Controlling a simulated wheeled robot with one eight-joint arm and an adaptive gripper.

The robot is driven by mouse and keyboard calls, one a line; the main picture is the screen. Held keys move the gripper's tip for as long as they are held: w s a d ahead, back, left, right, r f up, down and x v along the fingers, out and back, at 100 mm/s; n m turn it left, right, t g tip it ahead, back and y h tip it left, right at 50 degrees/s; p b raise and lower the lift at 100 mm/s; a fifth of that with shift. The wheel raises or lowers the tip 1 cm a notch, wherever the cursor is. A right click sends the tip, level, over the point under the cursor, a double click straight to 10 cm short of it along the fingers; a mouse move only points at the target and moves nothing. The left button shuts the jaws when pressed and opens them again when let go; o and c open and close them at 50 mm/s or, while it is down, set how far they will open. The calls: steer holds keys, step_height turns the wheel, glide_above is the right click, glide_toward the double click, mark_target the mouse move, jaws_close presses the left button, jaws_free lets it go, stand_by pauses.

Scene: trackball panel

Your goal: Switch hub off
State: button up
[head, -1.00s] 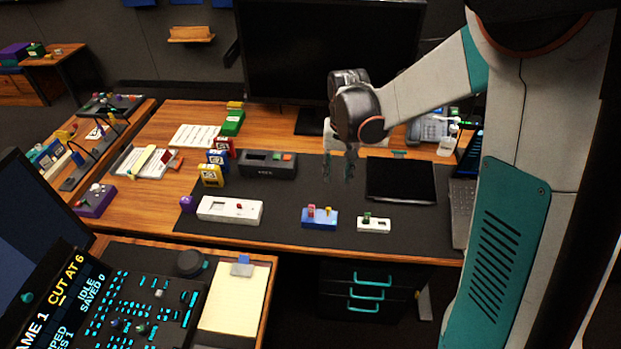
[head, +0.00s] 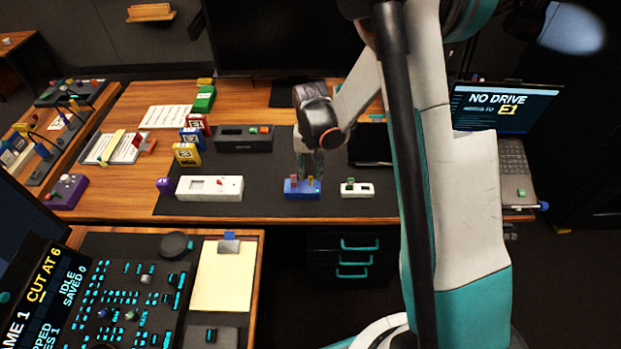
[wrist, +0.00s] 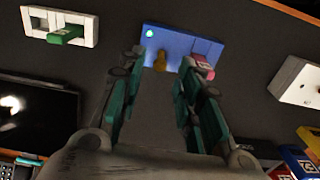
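A small blue box (head: 302,193), which looks like the hub, sits on the dark desk mat. It also shows in the wrist view (wrist: 181,43), with a lit green light (wrist: 149,33), a yellow lever (wrist: 159,61) and a pink-red piece (wrist: 204,68) on it. My gripper (head: 309,165) is just above the box in the head view. In the wrist view my gripper (wrist: 160,64) is open, its teal-padded fingers on either side of the yellow lever with nothing between them gripped. I cannot tell whether they touch it.
A small white box with a green piece (head: 357,188) sits right of the blue box, and a longer white box (head: 210,189) sits left. A dark box (head: 244,140) and several coloured blocks (head: 187,154) stand behind. A laptop (head: 505,107) is at the right.

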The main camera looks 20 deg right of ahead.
mark_target(311, 177)
steer(key=shift+f+b, duration=0.35)
steer(key=shift+f, duration=1.15)
jaws_close()
